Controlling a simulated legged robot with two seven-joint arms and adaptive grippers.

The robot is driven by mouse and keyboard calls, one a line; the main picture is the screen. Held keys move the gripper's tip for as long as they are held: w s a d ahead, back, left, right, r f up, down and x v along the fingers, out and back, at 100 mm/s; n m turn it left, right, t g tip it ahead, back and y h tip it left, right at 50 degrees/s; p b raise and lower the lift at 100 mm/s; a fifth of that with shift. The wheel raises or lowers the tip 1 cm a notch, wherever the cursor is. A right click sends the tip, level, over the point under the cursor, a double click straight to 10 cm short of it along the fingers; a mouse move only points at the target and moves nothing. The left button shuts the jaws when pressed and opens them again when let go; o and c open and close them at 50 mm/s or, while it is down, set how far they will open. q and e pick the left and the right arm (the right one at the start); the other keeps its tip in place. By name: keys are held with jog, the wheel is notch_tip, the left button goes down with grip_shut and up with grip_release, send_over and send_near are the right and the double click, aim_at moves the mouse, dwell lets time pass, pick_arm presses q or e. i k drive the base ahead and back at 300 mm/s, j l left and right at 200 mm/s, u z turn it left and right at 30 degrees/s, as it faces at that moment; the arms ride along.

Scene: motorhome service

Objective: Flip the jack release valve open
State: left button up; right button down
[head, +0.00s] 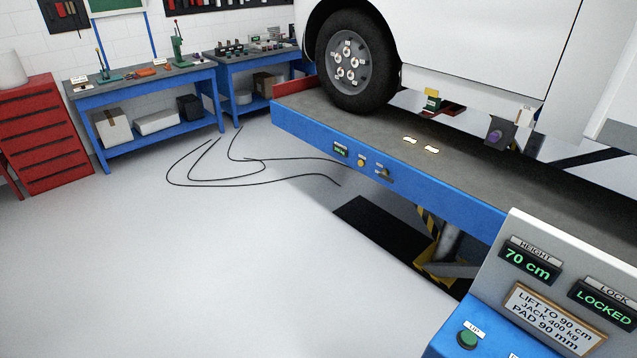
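A small dark lever-like control (385,173) sits on the blue side of the vehicle lift (290,122), under a tiny label that I cannot read. It may be the jack release valve, but its position, open or closed, is too small to tell. To its left are a round yellow knob (361,162) and a small green display (341,149). A yellow-topped device (432,99) stands under the vehicle behind the platform and is partly hidden. Neither of my grippers is in view.
A white motorhome with a black wheel (356,62) stands on the raised platform. A control console (492,286) at the lower right reads 70 cm and LOCKED. Black hoses (215,186) lie on the floor. Open floor lies at left, blue workbenches (145,82) behind.

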aim_at(382, 175)
jog(key=i+j+z, duration=0.1)
jog(key=i+z, duration=0.2)
jog(key=i+j+z, duration=0.2)
jog(key=z, duration=0.15)
jog(key=i+j+z, duration=0.2)
jog(key=j, duration=0.15)
jog(key=i+j+z, duration=0.2)
jog(key=j, duration=0.15)
jog(key=i+j+z, duration=0.2)
jog(key=j, duration=0.15)
jog(key=i+j+z, duration=0.85)
jog(key=i, duration=0.15)
jog(key=l, duration=0.1)
